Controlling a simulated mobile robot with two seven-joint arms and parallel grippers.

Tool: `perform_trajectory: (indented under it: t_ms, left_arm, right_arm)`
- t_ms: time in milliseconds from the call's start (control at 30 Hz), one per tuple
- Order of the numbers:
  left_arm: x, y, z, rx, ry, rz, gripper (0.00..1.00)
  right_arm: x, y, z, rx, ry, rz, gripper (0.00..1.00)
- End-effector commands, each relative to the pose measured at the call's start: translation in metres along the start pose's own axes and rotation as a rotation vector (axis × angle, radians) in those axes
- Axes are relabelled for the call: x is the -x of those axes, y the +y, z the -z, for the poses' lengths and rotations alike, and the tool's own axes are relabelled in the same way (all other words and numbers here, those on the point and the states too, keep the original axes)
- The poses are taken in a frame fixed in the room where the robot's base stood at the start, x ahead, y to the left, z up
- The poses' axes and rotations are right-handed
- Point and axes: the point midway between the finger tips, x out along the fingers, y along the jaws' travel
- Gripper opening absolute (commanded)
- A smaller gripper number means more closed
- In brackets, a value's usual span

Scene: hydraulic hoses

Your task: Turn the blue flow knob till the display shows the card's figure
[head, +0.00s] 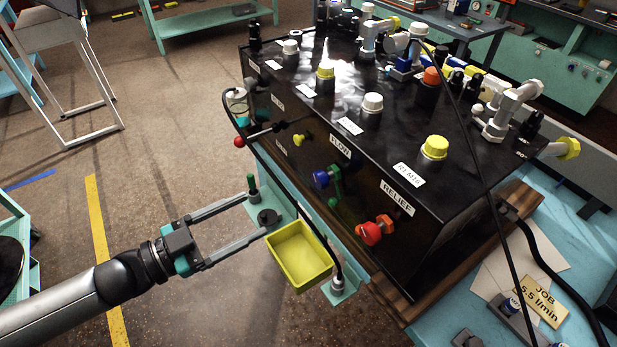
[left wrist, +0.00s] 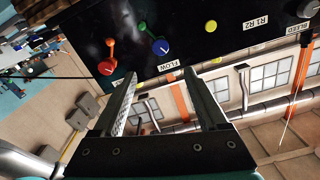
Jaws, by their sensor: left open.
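The blue flow knob (head: 320,179) sits on the black block's front face, below the FLOW label (head: 340,146) and beside a green lever (head: 336,186). In the left wrist view the blue knob (left wrist: 160,47) has a pale pointer line and lies beyond the fingertips. My left gripper (head: 256,214) is open and empty, apart from the knob, with its fingers pointing toward the block. Its two fingers also show in the left wrist view (left wrist: 160,77). The card (head: 540,301) reads "JOB 5.5 l/min". I cannot make out a display reading. My right gripper is not in view.
A red RELIEF knob (head: 369,233) juts out right of the flow knob. A yellow tray (head: 299,256) stands below the face, beside a black hose (head: 318,237). A red-tipped lever (head: 240,142) sticks out at left. The floor left of the block is open.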

Motion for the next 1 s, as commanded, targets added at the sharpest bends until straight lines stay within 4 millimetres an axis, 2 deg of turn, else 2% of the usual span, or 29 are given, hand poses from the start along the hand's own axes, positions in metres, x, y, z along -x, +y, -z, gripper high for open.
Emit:
perform_trajectory:
  t_ms: [700, 867, 1000]
  left_arm:
    - [-0.120, -0.002, 0.001, -0.002, 0.001, 0.002, 0.76]
    - [-0.136, -0.002, 0.000, -0.002, -0.001, 0.003, 0.76]
    - [-0.142, -0.001, -0.001, -0.002, -0.003, 0.002, 0.76]
  right_arm:
    - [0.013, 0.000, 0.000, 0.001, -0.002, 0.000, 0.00]
    - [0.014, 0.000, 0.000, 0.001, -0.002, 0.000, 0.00]
    - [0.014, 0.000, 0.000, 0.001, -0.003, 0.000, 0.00]
